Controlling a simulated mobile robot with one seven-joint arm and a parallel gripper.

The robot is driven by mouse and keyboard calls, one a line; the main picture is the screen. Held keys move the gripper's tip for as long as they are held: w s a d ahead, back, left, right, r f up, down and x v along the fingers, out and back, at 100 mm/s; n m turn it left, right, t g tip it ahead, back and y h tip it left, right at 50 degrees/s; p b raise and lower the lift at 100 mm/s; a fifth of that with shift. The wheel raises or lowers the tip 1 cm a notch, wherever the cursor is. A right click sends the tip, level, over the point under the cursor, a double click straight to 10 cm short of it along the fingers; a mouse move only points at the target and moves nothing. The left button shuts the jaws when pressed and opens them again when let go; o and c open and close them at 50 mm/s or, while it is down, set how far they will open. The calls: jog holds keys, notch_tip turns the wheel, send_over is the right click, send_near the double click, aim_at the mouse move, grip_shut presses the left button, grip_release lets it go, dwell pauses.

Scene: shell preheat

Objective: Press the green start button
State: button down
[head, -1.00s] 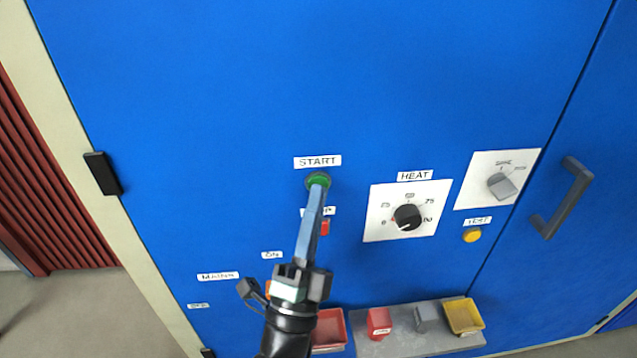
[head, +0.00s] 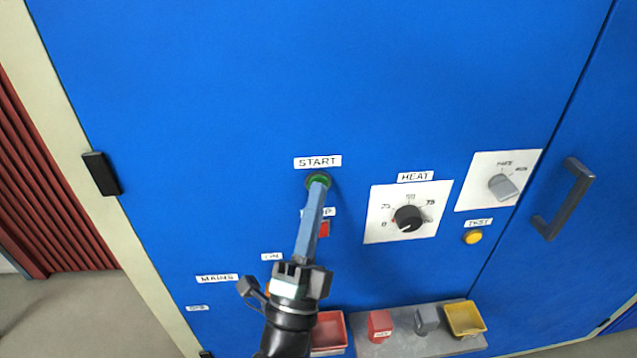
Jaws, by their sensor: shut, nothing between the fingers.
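The green start button (head: 314,181) sits in a dark ring under the START label (head: 317,162) on the blue cabinet front. My gripper (head: 319,180) is shut and empty, with its blue fingers pointing up the panel. Its fingertips overlap the lower right part of the button in the head view. I cannot tell whether they touch it or how far it is pressed in. The fingers also partly cover the red stop button (head: 324,229) and its label.
To the right are the HEAT dial (head: 407,218), a grey selector knob (head: 503,187), a yellow TEST button (head: 473,237) and a door handle (head: 563,200). Below, a grey shelf (head: 400,342) carries small blocks and a yellow tray (head: 465,318). A red tray (head: 328,331) lies beside my wrist.

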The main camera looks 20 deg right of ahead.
jog(key=shift+s+a, duration=0.25)
jog(key=shift+s, duration=0.5)
jog(key=shift+s+a+p, duration=0.25)
jog(key=shift+s+p, duration=0.15)
jog(key=shift+s, duration=0.4)
jog(key=shift+s+a+p, duration=0.2)
jog(key=shift+s+p, duration=0.15)
jog(key=shift+s, duration=0.45)
jog(key=shift+s+a+p, duration=0.25)
jog(key=shift+s+p, duration=0.15)
jog(key=shift+s, duration=0.4)
